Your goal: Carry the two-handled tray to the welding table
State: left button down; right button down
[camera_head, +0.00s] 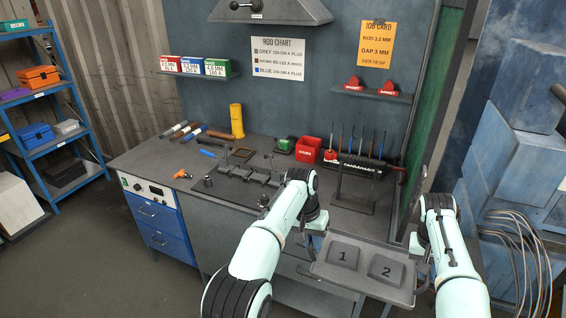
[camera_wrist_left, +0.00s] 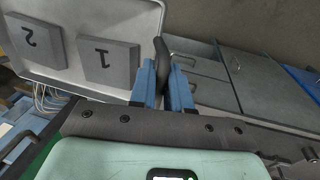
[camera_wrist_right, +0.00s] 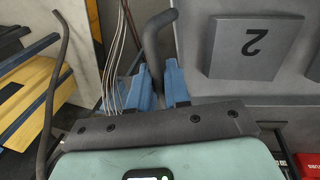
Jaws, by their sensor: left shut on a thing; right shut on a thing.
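The grey two-handled tray (camera_head: 350,279) is held level in front of the welding table (camera_head: 239,196), near its right end. Two dark square plates lie on it, plate 1 (camera_head: 343,256) and plate 2 (camera_head: 386,269). My left gripper (camera_wrist_left: 164,84) is shut on the tray's dark left handle (camera_wrist_left: 162,50). My right gripper (camera_wrist_right: 161,84) is shut on the right handle (camera_wrist_right: 154,44). In the head view my arms partly hide both grippers. The tray also shows in the left wrist view (camera_wrist_left: 135,16) and the right wrist view (camera_wrist_right: 200,92).
On the table stand a rod rack (camera_head: 352,182), a red box (camera_head: 308,150), a yellow canister (camera_head: 237,121) and a dark fixture (camera_head: 262,178). A green curtain (camera_head: 424,110) and coiled cables (camera_head: 515,250) are on the right.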

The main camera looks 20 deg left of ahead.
aim_at(160, 162)
jog(key=i+j, duration=0.1)
jog(key=j, duration=0.35)
jog(key=i+j, duration=0.15)
jog(key=j, duration=0.25)
jog(key=i+j, duration=0.1)
jog(key=j, duration=0.35)
jog(key=i+j, duration=0.15)
jog(key=j, duration=0.3)
jog(key=i+j, duration=0.1)
jog(key=j, duration=0.3)
jog(key=i+j+u, duration=0.1)
jog(key=j, duration=0.35)
jog(key=i+j, duration=0.15)
jog(key=j, duration=0.25)
jog(key=i+j, duration=0.15)
jog(key=j, duration=0.3)
